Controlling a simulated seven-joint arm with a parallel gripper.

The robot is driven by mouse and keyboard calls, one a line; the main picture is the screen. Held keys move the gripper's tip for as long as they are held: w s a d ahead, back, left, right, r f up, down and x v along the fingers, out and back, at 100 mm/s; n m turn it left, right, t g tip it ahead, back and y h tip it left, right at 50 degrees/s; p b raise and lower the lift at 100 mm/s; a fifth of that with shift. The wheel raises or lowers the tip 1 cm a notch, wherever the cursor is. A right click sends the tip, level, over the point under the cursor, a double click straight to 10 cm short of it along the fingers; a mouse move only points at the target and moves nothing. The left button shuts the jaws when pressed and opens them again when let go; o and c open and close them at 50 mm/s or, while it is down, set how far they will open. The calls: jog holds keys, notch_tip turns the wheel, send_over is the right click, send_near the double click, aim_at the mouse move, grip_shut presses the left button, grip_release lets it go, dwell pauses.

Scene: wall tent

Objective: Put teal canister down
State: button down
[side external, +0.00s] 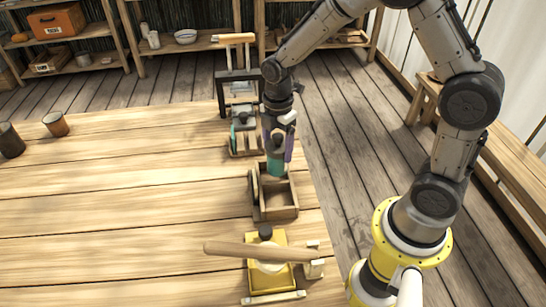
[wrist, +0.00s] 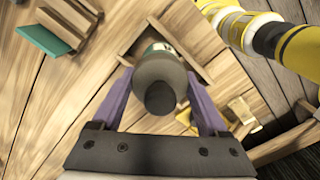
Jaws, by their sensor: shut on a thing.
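The teal canister (side external: 276,162) is held upright in my gripper (side external: 278,150). In the side external view its lower end is at the open wooden box (side external: 279,214), over or just inside its far part; I cannot tell whether it touches the bottom. In the wrist view the canister's dark rounded top (wrist: 160,85) sits between the two purple fingers (wrist: 158,110), which are shut on it. The wooden box's edge (wrist: 196,62) shows behind the canister, and the canister hides much of the box.
A yellow stand with a wooden mallet-like handle (side external: 260,251) is in front of the box. A dark-framed press-like device (side external: 238,95) stands behind it. Two dark cups, including a brown one (side external: 55,124), are at the left. The table's left half is mostly clear.

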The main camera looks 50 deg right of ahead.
jog(key=shift+w+f, duration=0.65)
jog(key=shift+f, duration=0.1)
jog(key=shift+w+f, duration=0.1)
jog(key=shift+f, duration=1.5)
jog(key=shift+f, duration=0.2)
grip_release()
jog(key=shift+r, duration=0.15)
